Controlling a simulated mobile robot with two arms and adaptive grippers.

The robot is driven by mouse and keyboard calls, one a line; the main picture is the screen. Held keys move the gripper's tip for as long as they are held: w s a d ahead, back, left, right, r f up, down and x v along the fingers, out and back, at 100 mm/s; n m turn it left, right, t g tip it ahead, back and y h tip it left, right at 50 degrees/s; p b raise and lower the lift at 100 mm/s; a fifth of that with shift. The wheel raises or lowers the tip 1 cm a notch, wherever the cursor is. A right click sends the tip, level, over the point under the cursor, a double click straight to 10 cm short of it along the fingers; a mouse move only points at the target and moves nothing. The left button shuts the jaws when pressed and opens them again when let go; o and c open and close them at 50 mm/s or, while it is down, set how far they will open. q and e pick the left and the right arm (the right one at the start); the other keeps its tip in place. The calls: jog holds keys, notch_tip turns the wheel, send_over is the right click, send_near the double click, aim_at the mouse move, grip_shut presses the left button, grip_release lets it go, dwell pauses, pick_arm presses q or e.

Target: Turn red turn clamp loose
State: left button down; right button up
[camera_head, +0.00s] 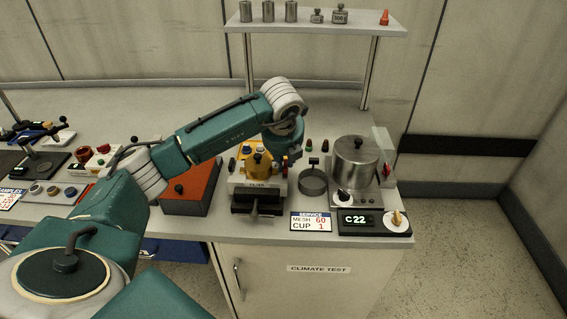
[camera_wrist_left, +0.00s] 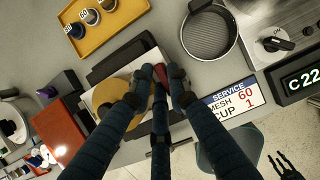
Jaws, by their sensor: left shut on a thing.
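The red turn clamp (camera_wrist_left: 162,70) shows as a small dark red piece between the fingertips of my left gripper (camera_wrist_left: 161,80) in the left wrist view. The fingers are shut on it and hide most of it. In the head view my left gripper (camera_head: 284,158) points down at the right side of the yellow-and-white machine (camera_head: 258,184), and the clamp is hard to make out. My right gripper (camera_wrist_left: 285,168) shows small at the lower right of the wrist view, away from the bench, its fingers apart.
A round sieve (camera_head: 313,182) and a steel pot (camera_head: 355,160) stand right of the machine. An orange-red box (camera_head: 190,190) is to its left. A service card (camera_head: 311,222) lies in front.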

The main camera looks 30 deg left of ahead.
pick_arm(q)
jog(key=shift+w+r, duration=0.1)
dwell(0.4)
jog(key=c, duration=1.7)
grip_release()
jog(key=shift+o, duration=0.2)
jog(key=v, duration=1.2)
jog(key=shift+d, duration=0.1)
